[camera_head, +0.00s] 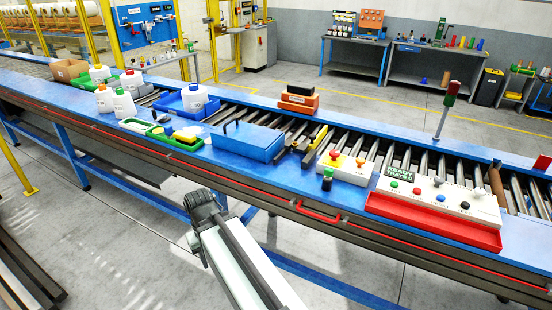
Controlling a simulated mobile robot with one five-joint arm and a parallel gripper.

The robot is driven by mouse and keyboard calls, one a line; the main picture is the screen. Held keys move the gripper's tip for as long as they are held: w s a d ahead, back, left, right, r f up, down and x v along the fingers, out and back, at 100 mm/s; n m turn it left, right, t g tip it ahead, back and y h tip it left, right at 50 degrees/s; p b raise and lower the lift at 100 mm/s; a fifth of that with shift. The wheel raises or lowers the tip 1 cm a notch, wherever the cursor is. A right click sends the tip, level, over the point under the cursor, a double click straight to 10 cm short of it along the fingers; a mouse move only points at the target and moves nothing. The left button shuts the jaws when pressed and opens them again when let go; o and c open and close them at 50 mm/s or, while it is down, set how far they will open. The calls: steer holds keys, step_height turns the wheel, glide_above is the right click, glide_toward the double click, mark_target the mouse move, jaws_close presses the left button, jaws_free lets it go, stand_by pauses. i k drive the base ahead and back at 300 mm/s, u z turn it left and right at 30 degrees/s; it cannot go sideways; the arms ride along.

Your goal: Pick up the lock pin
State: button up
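I cannot pick out the lock pin with certainty. A small dark upright piece with a green top (327,179) stands on the blue front ledge, left of the red tray. Small black and yellow pieces (318,137) lie by the rollers, right of the blue lidded box (247,141). My gripper (203,206) is the dark end of my pale arm, in front of the conveyor's near side and apart from these things. Its fingers are too unclear to tell open from shut, and I see nothing held in it.
The conveyor (165,137) runs across the view with a raised blue edge. A white button box (345,167) and a red tray (433,221) stand right of centre. Green trays (174,142) and white bottles (124,104) stand left. The floor in front is open.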

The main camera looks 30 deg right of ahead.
mark_target(329, 174)
steer(key=u, duration=0.2)
steer(key=i, duration=1.05)
steer(key=u, duration=0.1)
